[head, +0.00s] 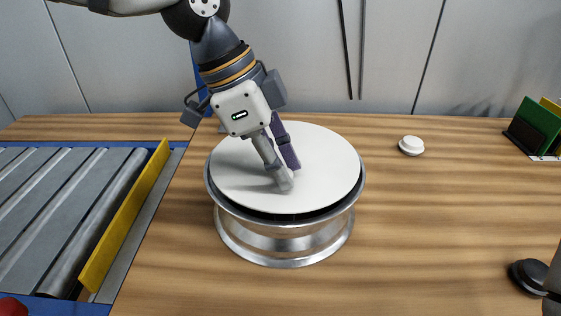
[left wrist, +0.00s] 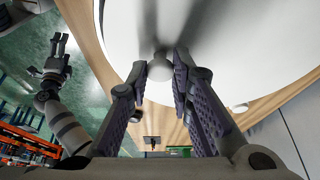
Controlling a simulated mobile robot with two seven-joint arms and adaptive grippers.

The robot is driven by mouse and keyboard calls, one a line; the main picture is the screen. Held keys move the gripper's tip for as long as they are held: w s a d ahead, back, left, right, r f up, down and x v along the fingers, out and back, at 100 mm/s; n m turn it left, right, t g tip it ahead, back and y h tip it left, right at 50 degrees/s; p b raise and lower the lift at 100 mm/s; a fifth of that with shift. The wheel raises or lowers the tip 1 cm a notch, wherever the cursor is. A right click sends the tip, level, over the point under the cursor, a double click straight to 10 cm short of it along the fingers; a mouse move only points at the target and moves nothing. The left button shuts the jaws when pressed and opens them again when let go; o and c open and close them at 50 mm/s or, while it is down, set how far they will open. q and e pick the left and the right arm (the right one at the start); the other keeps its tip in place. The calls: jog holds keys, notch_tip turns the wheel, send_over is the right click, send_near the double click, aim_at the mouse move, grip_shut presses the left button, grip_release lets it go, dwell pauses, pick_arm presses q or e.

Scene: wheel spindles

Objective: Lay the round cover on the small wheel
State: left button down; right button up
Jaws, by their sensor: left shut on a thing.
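The round cover (head: 325,160) is a flat white disc over the small wheel (head: 285,243), a silver metal rim standing on the wooden table. A dark band shows between the cover's edge and the wheel's rim; I cannot tell whether they touch. The cover also fills the top of the left wrist view (left wrist: 250,50). My left gripper (head: 291,178) points down at the middle of the cover, its fingers closed on a small knob (left wrist: 162,66) there. My right gripper (left wrist: 60,48) shows at the left of the left wrist view, empty, its fingers apart.
A roller conveyor (head: 60,210) with a yellow side rail (head: 125,220) lies at the left. A small white round piece (head: 411,145) sits behind right, a black round piece (head: 528,275) at front right. A green holder (head: 535,128) is at far right. The table right of the wheel is mostly clear.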

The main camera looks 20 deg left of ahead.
pick_arm(q)
jog(key=shift+f, duration=0.25)
jog(key=c, duration=1.4)
grip_release()
jog(key=shift+c, duration=0.2)
jog(key=v, duration=1.2)
jog(key=shift+r, duration=0.4)
